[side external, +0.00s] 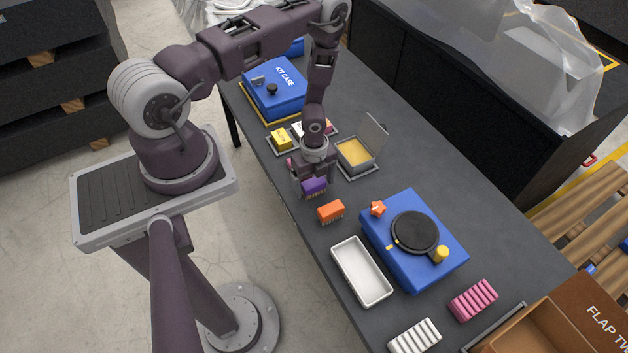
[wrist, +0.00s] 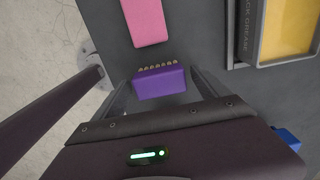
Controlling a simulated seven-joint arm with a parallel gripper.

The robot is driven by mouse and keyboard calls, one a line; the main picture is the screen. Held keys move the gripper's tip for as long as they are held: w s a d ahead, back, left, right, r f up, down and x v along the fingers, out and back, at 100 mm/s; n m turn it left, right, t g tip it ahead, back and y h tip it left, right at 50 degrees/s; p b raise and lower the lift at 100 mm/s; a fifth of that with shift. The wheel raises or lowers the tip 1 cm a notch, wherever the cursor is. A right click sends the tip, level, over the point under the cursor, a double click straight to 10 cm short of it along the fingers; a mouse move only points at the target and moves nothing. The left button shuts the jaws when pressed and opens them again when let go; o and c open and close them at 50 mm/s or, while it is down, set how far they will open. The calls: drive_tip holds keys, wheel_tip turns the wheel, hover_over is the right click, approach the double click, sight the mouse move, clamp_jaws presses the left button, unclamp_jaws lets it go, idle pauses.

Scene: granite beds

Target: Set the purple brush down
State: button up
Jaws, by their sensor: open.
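The purple brush (side external: 314,187) is at the near-left edge of the grey table, below my gripper (side external: 313,178). In the wrist view the purple brush (wrist: 160,83) lies between the two spread fingers of my gripper (wrist: 160,90), with gaps at its sides. A row of pale bristle tufts shows along its far edge. My gripper is open and does not grip the brush. The brush appears to rest on the table top, though its underside is hidden.
An orange brush (side external: 330,211) stands close by. A pink block (wrist: 146,20) lies just beyond the purple brush. An open-lidded tin of yellow grease (side external: 355,153) is to the right. A white tray (side external: 361,271) and blue turntable box (side external: 452,235) stand nearer the camera.

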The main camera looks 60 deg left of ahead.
wheel_tip(320, 180, up, 12)
wheel_tip(320, 180, up, 24)
drive_tip(key=n+t+y, duration=0.2)
drive_tip(key=n, duration=0.6)
hover_over(314, 182)
drive_tip(key=w+d, duration=0.1)
drive_tip(key=w, duration=0.2)
drive_tip(key=s+d+r+n+t+h, duration=0.1)
drive_tip(key=s+d+r+n, duration=0.4)
drive_tip(key=s+d+r, duration=0.1)
drive_tip(key=s+d+r+n+t+h, duration=0.1)
drive_tip(key=s+d+r+n+t, duration=0.1)
drive_tip(key=s+d+r+n, duration=0.3)
drive_tip(key=s+r, duration=0.4)
drive_tip(key=s, duration=0.2)
drive_tip(key=shift+s+d+t, duration=0.25)
drive_tip(key=shift+d+t, duration=0.05)
drive_tip(key=shift+d, duration=0.1)
